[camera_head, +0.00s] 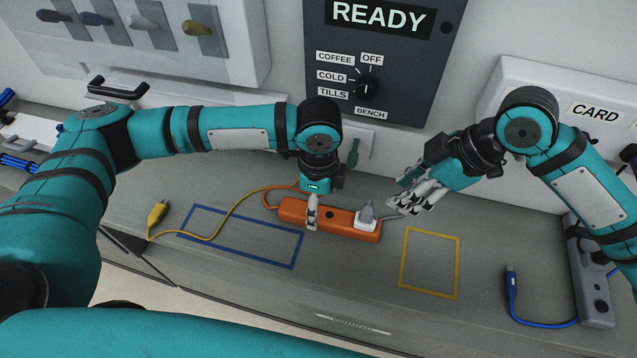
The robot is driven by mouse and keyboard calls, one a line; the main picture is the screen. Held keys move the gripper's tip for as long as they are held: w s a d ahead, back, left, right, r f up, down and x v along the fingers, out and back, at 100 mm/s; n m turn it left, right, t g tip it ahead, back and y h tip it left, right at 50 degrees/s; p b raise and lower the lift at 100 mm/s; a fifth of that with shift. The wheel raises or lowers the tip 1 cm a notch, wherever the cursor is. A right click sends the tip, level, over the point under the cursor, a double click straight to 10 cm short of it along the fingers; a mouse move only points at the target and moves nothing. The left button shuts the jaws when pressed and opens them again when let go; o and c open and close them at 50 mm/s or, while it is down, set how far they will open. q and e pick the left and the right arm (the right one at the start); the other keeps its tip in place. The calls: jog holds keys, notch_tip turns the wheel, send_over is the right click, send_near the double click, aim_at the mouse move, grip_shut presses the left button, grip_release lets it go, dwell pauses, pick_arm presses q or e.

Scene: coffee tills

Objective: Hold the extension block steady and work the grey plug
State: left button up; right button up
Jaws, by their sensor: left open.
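The orange extension block (345,229) lies on the grey counter below the READY panel. My right gripper (397,208) reaches in from the right, just right of the grey plug. Its fingers look apart and empty, with a gap to the plug.
A yellow plug (157,213) lies on the left with its cable. A blue outline (240,235) and an empty yellow outline (430,262) mark the counter. A blue plug (511,285) and a grey block (590,275) are at the right. The counter front is mostly clear.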

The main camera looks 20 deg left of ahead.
aim_at(329, 218)
pick_arm(q)
jog(key=shift+f, duration=2.05)
grip_shut()
pick_arm(e)
jog(key=shift+o, duration=0.4)
